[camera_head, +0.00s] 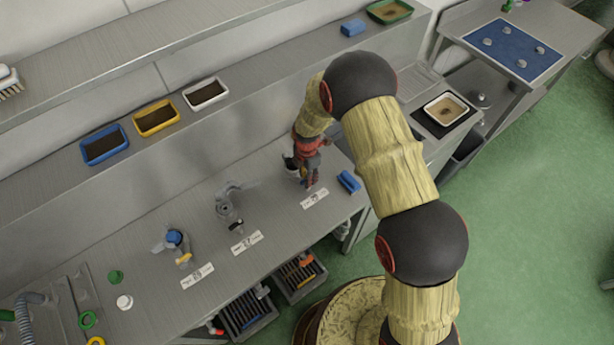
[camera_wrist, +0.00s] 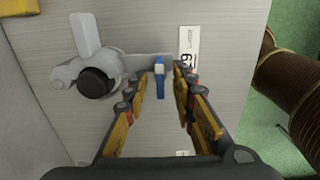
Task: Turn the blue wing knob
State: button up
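The blue wing knob (camera_wrist: 160,78) sits at the end of a grey arm of a metal tap (camera_wrist: 97,76) in the wrist view. The tap has a black round cap and a pale upright lever. My gripper (camera_wrist: 158,90) is open, with one finger on each side of the knob. A gap shows on both sides; the right finger is nearer. I cannot tell how far above it the fingertips are. In the head view my gripper (camera_head: 309,170) points down at the rightmost tap on the steel counter and hides the knob.
A blue block (camera_head: 348,182) lies right of my gripper, and a label (camera_head: 314,198) lies in front. Two other taps, one with a black part (camera_head: 229,205) and one with a blue cap (camera_head: 174,239), stand to the left. Bins (camera_head: 300,273) hang below the counter edge.

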grip_shut()
dwell(0.6)
